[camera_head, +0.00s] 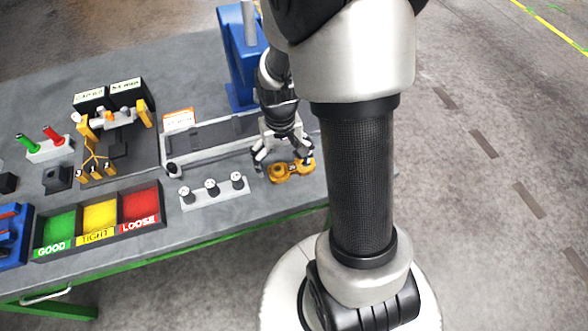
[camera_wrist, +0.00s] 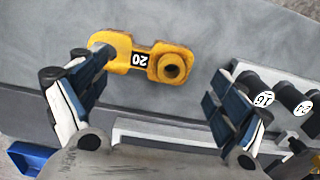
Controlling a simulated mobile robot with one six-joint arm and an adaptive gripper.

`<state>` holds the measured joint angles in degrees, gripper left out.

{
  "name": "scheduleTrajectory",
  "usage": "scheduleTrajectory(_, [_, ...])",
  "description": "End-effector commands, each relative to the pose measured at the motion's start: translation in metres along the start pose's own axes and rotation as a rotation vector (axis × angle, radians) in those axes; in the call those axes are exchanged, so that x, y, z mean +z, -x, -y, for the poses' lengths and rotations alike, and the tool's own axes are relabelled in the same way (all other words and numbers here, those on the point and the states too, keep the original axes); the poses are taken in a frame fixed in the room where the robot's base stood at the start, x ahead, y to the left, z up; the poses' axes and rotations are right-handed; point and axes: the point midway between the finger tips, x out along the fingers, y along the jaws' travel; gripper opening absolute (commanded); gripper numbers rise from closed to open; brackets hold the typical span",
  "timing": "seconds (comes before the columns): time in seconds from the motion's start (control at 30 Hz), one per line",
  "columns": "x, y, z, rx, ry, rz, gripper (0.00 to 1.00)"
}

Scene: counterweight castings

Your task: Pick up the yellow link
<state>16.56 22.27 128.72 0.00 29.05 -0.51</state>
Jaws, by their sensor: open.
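The yellow link (camera_head: 290,171) lies flat on the grey table near its front edge. The right finger is well clear of the link. Whether the left finger touches the link I cannot tell.
A white stand with several numbered black plugs (camera_head: 212,188) stands left of the link. A grey tray (camera_head: 215,140) lies behind. A blue press (camera_head: 240,60) stands at the back. A green, yellow and red sorting box (camera_head: 100,218) sits far left.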

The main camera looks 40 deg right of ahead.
Motion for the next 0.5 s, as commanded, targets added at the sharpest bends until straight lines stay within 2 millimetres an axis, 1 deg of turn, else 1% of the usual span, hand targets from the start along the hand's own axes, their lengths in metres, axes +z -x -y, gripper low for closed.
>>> scheduleTrajectory(0.03, [-0.001,-0.013,0.001,0.000,0.000,0.001,0.90])
scheduleTrajectory(0.1, [0.000,-0.023,0.001,0.000,0.000,0.003,0.90])
scheduleTrajectory(0.17, [-0.001,-0.029,0.001,0.000,0.000,0.001,0.90])
scheduleTrajectory(0.23, [-0.001,-0.031,0.001,0.000,0.000,0.000,0.90])
scheduleTrajectory(0.4, [-0.001,-0.030,0.001,0.000,0.000,-0.001,0.90])
scheduleTrajectory(0.5, [-0.001,-0.029,0.001,0.000,0.000,-0.001,0.84])
